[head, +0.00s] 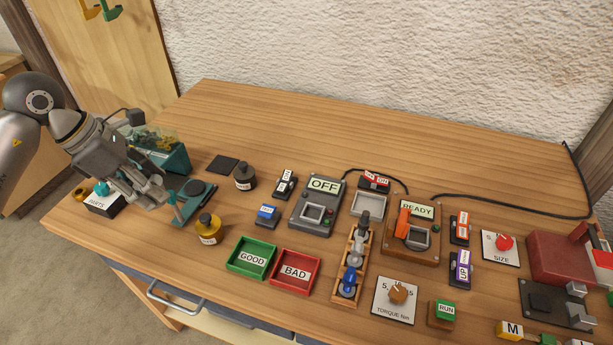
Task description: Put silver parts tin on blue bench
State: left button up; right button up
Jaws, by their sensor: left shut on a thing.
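My left gripper (166,199) comes in from the left over the table's left end. It is shut on what looks like a small teal upright part (177,212) at the near-left edge of a teal plate with a round black pad (195,196); the fingers partly hide the grip. A small dark box with a white label reading PARTS (103,203) stands left of the gripper, a teal piece at its top. No clearly silver tin shows, and I cannot tell whether this box is it. No blue bench can be made out; the tabletop is wood. My right gripper is not in view.
A teal bin (172,158) stands behind the gripper. The green GOOD tray (236,268) and red BAD tray (278,288) lie near the front. The table's back strip is clear.

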pick_arm(q)
jog(key=shift+d, duration=0.15)
jog(key=w+d+f+p, duration=0.1)
jog(key=w+d+f, duration=0.1)
jog(key=d, duration=0.1)
jog(key=w+d+f+p, duration=0.2)
jog(key=w+d+f, duration=0.1)
jog(key=w+d+f+p, duration=0.1)
jog(key=w+d+f, duration=0.1)
jog(key=d+f, duration=0.1)
jog(key=shift+w+d+f, duration=0.25)
jog(key=shift+w+d, duration=0.15)
jog(key=shift+d, duration=0.05)
jog(key=shift+w+d+f+p, duration=0.1)
jog(key=shift+d+f+p, duration=0.05)
jog(key=shift+f+p, duration=0.15)
jog(key=p+x, duration=0.1)
jog(key=x, duration=0.2)
jog(key=shift+p, duration=0.3)
jog(key=shift+a+f, duration=0.25)
jog(key=shift+f, duration=0.3)
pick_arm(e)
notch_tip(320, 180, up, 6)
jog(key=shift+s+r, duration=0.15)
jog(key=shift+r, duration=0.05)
pick_arm(q)
jog(key=shift+f, duration=0.1)
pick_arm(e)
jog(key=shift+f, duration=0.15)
